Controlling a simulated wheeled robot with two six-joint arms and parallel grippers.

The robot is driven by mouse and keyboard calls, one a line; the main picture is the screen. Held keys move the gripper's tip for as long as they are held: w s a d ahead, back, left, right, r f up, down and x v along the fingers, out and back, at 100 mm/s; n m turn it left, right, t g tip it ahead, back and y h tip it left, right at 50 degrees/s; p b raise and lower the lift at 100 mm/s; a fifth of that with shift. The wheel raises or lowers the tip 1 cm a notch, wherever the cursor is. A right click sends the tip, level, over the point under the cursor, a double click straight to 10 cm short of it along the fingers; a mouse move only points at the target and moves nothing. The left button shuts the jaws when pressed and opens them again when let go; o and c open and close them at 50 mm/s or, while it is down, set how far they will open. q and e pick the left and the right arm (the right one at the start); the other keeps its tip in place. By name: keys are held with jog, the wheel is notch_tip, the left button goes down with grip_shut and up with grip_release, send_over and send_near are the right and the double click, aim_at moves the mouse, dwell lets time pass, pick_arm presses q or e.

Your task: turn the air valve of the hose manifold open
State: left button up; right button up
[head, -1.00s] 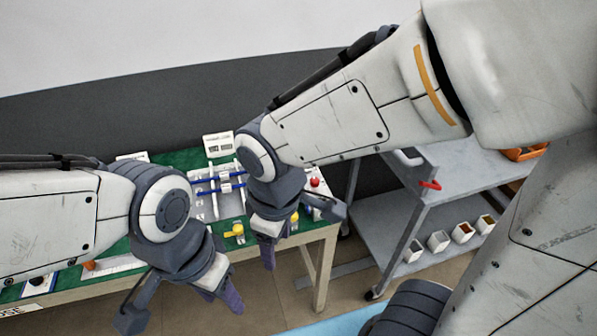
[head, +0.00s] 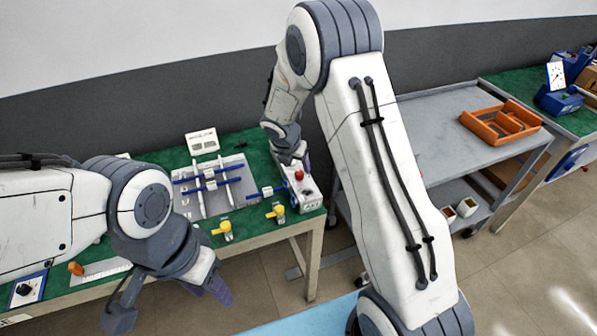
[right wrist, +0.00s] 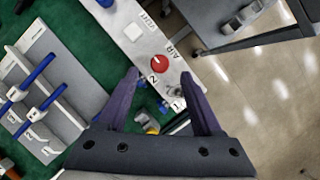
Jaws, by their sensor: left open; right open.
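The hose manifold (head: 308,200) is a white block at the right end of the green table. It carries a round red knob (head: 299,175). In the right wrist view the red knob (right wrist: 160,63) shows a pale pointer mark, with "AIR" and "VENT" lettered near it and ports marked 1 and 2. My right gripper (right wrist: 159,76) is open, with its fingertips either side of the knob in that view; whether they are level with it I cannot tell. In the head view it hangs just behind the knob. My left gripper (head: 170,306) is open and empty, in front of the table.
Two yellow valves (head: 276,213) (head: 223,229) sit at the table's front edge. A grey rack with blue-handled parts (head: 213,186) stands left of the manifold. A grey cart (head: 435,125) with an orange tray (head: 501,122) stands to the right.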

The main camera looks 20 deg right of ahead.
aim_at(299, 173)
jog(key=x, duration=0.5)
jog(key=shift+a, duration=0.1)
grip_shut()
